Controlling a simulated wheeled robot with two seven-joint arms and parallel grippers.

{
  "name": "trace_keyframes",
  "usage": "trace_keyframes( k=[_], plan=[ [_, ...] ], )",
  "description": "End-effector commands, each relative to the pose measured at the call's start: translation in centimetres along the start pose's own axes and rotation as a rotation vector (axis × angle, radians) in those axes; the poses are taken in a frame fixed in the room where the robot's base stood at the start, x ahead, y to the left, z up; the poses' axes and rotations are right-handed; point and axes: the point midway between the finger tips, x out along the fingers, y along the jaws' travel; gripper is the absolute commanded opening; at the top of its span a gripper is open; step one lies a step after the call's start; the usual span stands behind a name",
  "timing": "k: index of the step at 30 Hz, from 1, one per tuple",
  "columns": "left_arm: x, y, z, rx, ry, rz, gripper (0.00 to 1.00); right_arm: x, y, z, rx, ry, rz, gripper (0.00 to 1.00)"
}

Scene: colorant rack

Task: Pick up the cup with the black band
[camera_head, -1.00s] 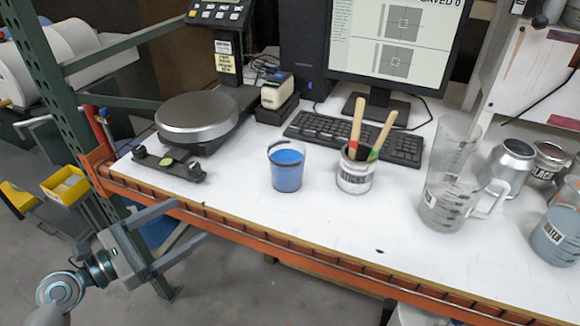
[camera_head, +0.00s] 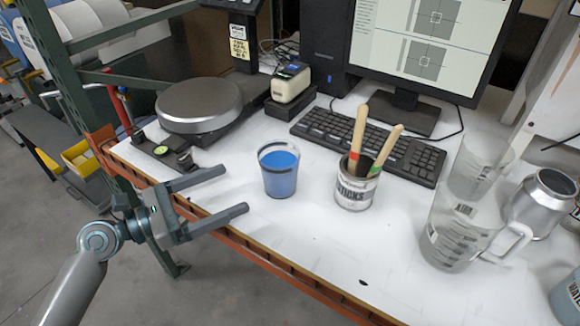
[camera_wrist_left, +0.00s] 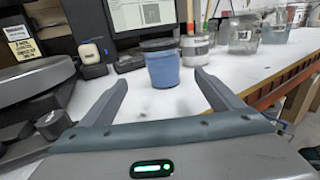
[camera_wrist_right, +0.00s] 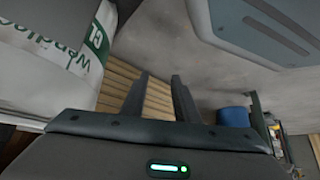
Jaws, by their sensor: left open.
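The cup with the black band (camera_head: 280,178) is a clear cup holding blue liquid, with a dark band near its rim. It stands upright on the white bench. My left gripper (camera_head: 234,189) is open and empty at the bench's front edge, left of the cup, its fingers pointing toward it. In the left wrist view the cup (camera_wrist_left: 162,68) stands ahead, between the directions of the two fingertips and beyond them, not touched. My right gripper (camera_wrist_right: 160,78) shows only in its own wrist view, its fingers a little apart with nothing between them.
A can of sticks (camera_head: 355,190) stands close right of the cup. A scale (camera_head: 200,103) is behind left, the keyboard (camera_head: 370,140) behind. A clear pitcher (camera_head: 455,230) and a metal container (camera_head: 541,200) are at right. The bench front below the cup is clear.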

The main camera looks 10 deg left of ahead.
Motion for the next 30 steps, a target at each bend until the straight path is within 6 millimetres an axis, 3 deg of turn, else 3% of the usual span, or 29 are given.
trace_keyframes(
  k=[11, 17, 30],
  plan=[
    [0.4, 0.0, 0.1, 0.0, 0.0, 0.0, 0.86, -0.1, -0.1, -0.1, 0.0, 0.005, -0.001, 0.28],
    [2.6, 0.0, 0.3, -0.002, -0.003, 0.0, 0.86, -0.5, -0.6, -0.8, -0.002, 0.041, -0.008, 0.28],
    [10.3, -0.1, 0.2, -0.001, -0.003, 0.0, 0.86, -2.1, 0.7, 5.7, -0.006, -0.126, 0.007, 0.28]
  ],
)
